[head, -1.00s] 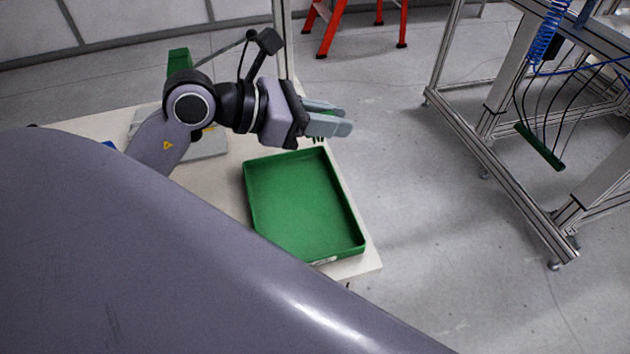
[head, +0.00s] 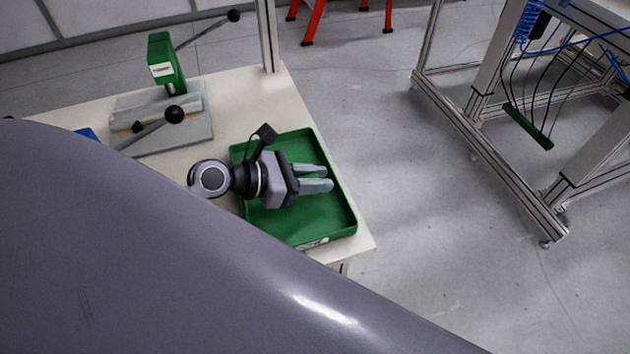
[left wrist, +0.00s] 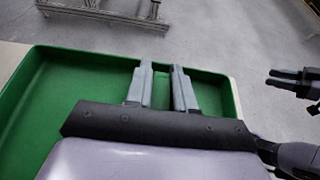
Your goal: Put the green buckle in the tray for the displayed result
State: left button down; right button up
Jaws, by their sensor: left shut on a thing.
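My left gripper (head: 330,178) is over the green tray (head: 345,222), its fingers pointing right in the head view. It is shut on the green buckle. In the left wrist view a small bit of the buckle (left wrist: 161,76) shows between the fingertips, hard to tell from the tray's green behind it. The tray (left wrist: 75,85) also fills much of that view, around and below the fingers. The tray stands on the pale table near its right corner. Part of my right gripper (left wrist: 285,80) shows at the right edge of the left wrist view; its opening is unclear.
A green lever press (head: 163,62) stands on a grey base plate (head: 190,135) to the left of the tray on the table (head: 235,92). A metal post rises at the table's back edge. A metal-framed bench (head: 480,135) stands at the right, with open floor between.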

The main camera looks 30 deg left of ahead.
pick_arm(q)
jog(key=shift+f, duration=0.35)
jog(key=shift+f, duration=0.15)
jog(key=c, duration=1)
grip_release()
jog(key=b+v, duration=0.1)
jog(key=v, duration=0.9)
jog(key=shift+s+a, duration=0.15)
jog(key=shift+v, duration=0.9)
